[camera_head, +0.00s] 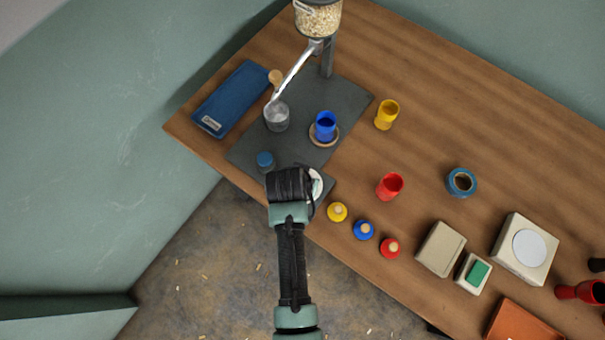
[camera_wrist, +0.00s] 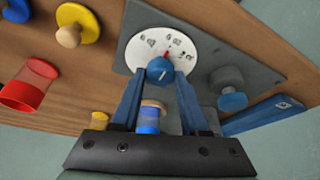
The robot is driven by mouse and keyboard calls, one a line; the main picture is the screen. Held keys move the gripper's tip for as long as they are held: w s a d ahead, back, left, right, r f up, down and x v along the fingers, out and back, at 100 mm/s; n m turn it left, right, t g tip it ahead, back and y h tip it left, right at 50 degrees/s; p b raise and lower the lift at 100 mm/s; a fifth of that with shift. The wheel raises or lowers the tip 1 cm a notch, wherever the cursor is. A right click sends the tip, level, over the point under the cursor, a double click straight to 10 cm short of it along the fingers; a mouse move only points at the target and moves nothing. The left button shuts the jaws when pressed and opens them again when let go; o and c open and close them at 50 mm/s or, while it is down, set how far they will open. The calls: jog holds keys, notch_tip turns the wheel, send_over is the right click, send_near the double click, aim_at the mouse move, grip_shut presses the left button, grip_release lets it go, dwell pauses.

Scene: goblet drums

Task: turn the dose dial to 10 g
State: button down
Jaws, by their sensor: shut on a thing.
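The dose dial has a white round face (camera_wrist: 150,42) with dark printed marks, too small to read, and a blue knob (camera_wrist: 160,70). A red pointer on the face is at the knob's upper edge, and a pale line runs across the knob. My gripper (camera_wrist: 163,77) is shut on the knob, one blue finger on each side. In the head view my gripper (camera_head: 290,180) covers most of the dial, and only part of the white face (camera_head: 316,184) shows at its right.
A grain hopper (camera_head: 318,18) with a chute stands over a metal cup (camera_head: 277,116) on a dark mat (camera_head: 250,150). Near the dial are a blue-topped knob (camera_head: 265,160), a blue cup (camera_head: 325,126) and yellow (camera_head: 337,212), blue (camera_head: 364,230) and red (camera_head: 390,248) stoppers.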

jog(key=shift+r, duration=0.1)
jog(key=n+y+p, duration=0.1)
jog(key=n, duration=0.1)
jog(key=n+y+p, duration=0.1)
jog(key=n, duration=0.2)
jog(key=shift+d, duration=0.2)
jog(key=shift+n+y, duration=0.8)
jog(key=shift+n, duration=1.4)
jog(key=shift+g, duration=0.3)
jog(key=shift+c, duration=2.1)
grip_release()
jog(key=v, duration=1.2)
jog(key=shift+s+d+r, duration=0.15)
jog(key=shift+d+r, duration=0.1)
jog(key=shift+r, duration=0.1)
